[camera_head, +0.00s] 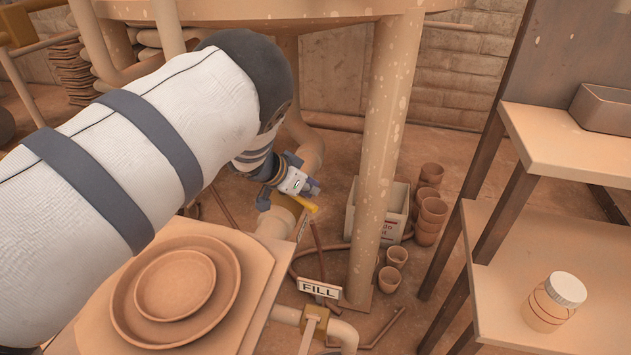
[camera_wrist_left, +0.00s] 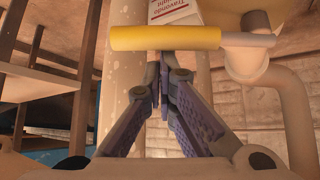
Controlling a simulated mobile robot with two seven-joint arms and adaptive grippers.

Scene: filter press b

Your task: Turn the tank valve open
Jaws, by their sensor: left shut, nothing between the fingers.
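The tank valve's yellow lever handle (camera_head: 303,204) shows just under my left gripper, beneath the tank. In the left wrist view the handle (camera_wrist_left: 165,38) lies crosswise, joined at its right end by a short grey stem to a tan pipe fitting (camera_wrist_left: 248,55). My left gripper (camera_head: 311,187) is shut and empty. In the left wrist view its closed fingertips (camera_wrist_left: 162,60) are right at the handle's lower edge, not around it. I cannot tell whether they touch it. My right gripper is in neither view.
A tank leg (camera_head: 385,150) stands right of the valve. A white box (camera_head: 394,215) and stacked clay pots (camera_head: 432,212) are behind it. A FILL sign (camera_head: 319,288) stands below, by a pipe. A shelf (camera_head: 560,150) is at right; round clay dishes (camera_head: 175,290) lie at lower left.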

